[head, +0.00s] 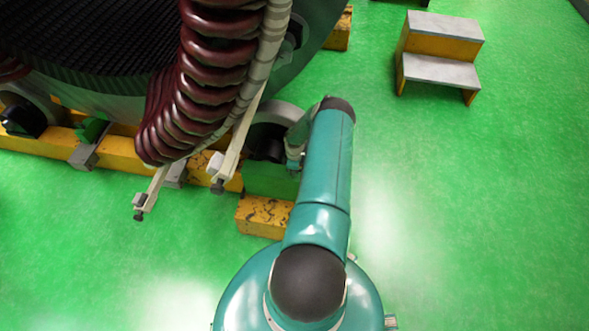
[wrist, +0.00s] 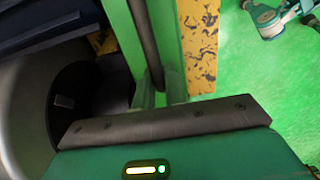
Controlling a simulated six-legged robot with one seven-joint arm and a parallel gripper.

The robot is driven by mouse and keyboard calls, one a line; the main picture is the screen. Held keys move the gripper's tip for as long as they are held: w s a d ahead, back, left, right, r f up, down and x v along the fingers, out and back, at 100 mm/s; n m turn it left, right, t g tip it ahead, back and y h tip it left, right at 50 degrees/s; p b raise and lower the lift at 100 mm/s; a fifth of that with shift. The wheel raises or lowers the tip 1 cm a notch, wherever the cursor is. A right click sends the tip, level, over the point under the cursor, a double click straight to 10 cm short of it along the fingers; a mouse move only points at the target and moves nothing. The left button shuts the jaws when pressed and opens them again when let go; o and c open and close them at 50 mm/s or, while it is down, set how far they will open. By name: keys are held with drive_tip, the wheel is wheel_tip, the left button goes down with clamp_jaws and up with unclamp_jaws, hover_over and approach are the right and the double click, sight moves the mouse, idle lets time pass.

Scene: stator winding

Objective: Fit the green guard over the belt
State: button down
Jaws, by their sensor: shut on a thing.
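The green guard (head: 268,180) is low beside the machine, at the end of my teal arm in the head view. My gripper (head: 294,162) is at its upper right edge and is shut on it. In the wrist view, green guard panels (wrist: 168,40) run up from the gripper (wrist: 160,98), with a dark strip between them. My gripper's dark front edge and green housing cover the lower part of that view. The belt cannot be made out clearly. A grey roller (head: 277,112) with a dark centre is just behind the guard; whether the guard is seated cannot be told.
The large stator (head: 110,45) with dark red coils (head: 205,70) fills the upper left. Pale bars (head: 240,135) jut out below the coils, close left of the guard. A yellow base beam (head: 262,217) runs beneath. A step stool (head: 440,55) stands upper right; the right floor is clear.

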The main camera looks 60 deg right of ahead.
drive_tip(key=shift+f, duration=0.45)
idle(0.3)
drive_tip(key=c, duration=1.4)
unclamp_jaws()
drive_tip(key=shift+o, duration=0.2)
wheel_tip(320, 180, up, 14)
drive_tip(key=shift+f, duration=0.1)
